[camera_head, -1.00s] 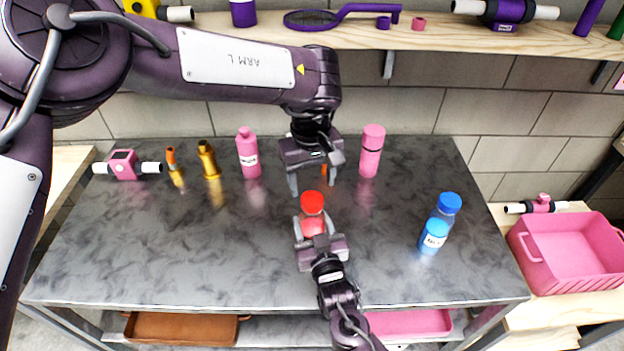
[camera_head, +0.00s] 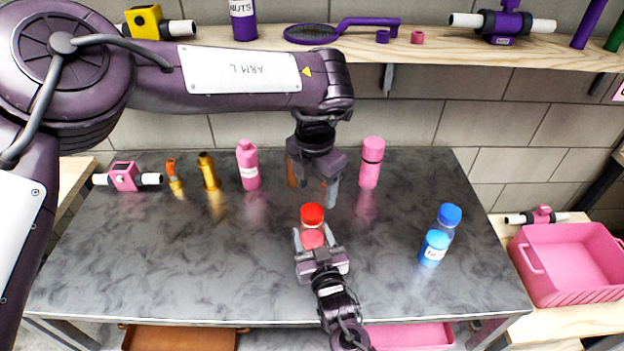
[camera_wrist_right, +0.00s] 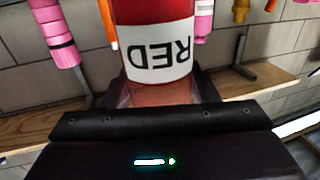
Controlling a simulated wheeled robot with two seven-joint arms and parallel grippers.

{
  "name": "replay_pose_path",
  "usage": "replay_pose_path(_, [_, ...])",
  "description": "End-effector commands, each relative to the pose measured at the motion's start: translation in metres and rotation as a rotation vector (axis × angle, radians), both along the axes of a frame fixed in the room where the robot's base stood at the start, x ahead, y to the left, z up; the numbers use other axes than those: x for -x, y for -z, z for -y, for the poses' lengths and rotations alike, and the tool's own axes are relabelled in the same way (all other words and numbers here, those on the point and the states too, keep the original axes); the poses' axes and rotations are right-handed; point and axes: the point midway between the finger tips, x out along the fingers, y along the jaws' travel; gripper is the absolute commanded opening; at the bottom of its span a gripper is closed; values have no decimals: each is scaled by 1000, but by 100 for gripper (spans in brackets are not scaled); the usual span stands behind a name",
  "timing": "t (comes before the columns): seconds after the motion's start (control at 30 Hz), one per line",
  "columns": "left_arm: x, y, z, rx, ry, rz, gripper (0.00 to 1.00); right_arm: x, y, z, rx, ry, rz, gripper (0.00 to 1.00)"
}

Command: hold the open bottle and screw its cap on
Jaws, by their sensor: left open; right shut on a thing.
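A red-labelled bottle (camera_wrist_right: 155,50) stands in my right gripper (camera_head: 316,240). The gripper is shut on it, and its jaws close around the bottle in the right wrist view. A red cap (camera_head: 311,214) shows at the bottle's top; how firmly it sits I cannot tell. My left gripper (camera_head: 312,185) is open and points down, behind and above the bottle, apart from the cap. Nothing shows clearly between its fingers.
A pink flask (camera_head: 371,163) stands right of my left gripper; a pink bottle (camera_head: 248,165) stands to its left. Farther left are a golden bottle (camera_head: 208,170) and an orange piece (camera_head: 174,176). A blue-capped bottle (camera_head: 437,243) stands at right. The table front is largely clear.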

Motion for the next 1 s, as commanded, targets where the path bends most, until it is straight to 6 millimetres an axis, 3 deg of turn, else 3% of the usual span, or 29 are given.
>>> replay_pose_path(1.0, [2, -14, -4, 45, -2493, -45, 61, 0, 0, 0, 0, 0, -1, 0])
